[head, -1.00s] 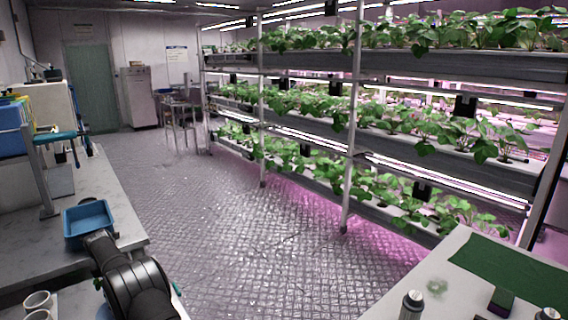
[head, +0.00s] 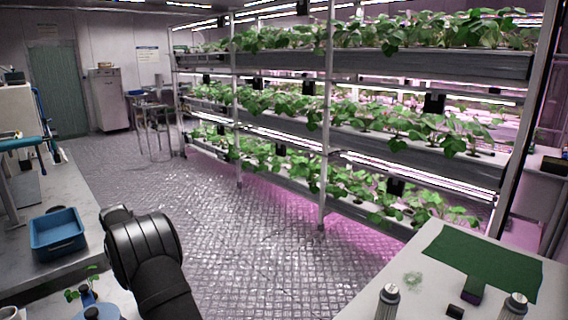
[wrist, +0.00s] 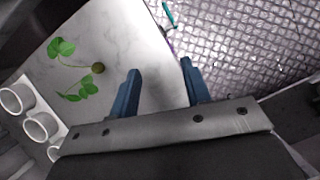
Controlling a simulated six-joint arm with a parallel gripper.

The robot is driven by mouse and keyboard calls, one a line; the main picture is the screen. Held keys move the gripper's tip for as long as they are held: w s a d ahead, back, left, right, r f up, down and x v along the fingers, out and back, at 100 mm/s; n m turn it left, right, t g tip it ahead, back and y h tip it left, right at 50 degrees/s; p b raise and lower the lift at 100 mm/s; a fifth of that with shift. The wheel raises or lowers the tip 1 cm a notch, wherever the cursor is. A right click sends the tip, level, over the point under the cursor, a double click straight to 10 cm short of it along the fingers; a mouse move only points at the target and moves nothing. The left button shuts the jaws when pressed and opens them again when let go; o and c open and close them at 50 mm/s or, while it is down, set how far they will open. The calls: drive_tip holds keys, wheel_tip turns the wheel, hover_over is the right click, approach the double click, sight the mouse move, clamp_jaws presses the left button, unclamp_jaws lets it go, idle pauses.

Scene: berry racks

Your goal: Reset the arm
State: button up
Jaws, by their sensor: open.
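My gripper (wrist: 158,90) shows in the wrist view with its two blue fingers apart and nothing between them. Its fingers point over the edge of a pale bench top (wrist: 125,35), with the patterned floor beyond. In the head view, my dark arm stands at the lower middle left. The gripper's fingers cannot be made out there.
A blue tray (head: 57,234) sits on the left bench. A cut leafy sprig (wrist: 75,75) and a small round brown thing (wrist: 98,68) lie near white cups (wrist: 40,126). Planted racks (head: 425,70) fill the right. A green mat (head: 480,262) lies on the right table.

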drive_tip(key=w+d+m+h, duration=0.1)
drive_tip(key=w+d+m, duration=0.3)
drive_tip(key=d, duration=2)
drive_tip(key=w+d+r+m+h, duration=0.1)
drive_tip(key=w+d+m, duration=0.4)
drive_tip(key=d, duration=2)
drive_tip(key=w+h, duration=0.1)
drive_tip(key=w, duration=0.2)
drive_tip(key=shift+h, duration=0.3)
drive_tip(key=shift+r, duration=0.1)
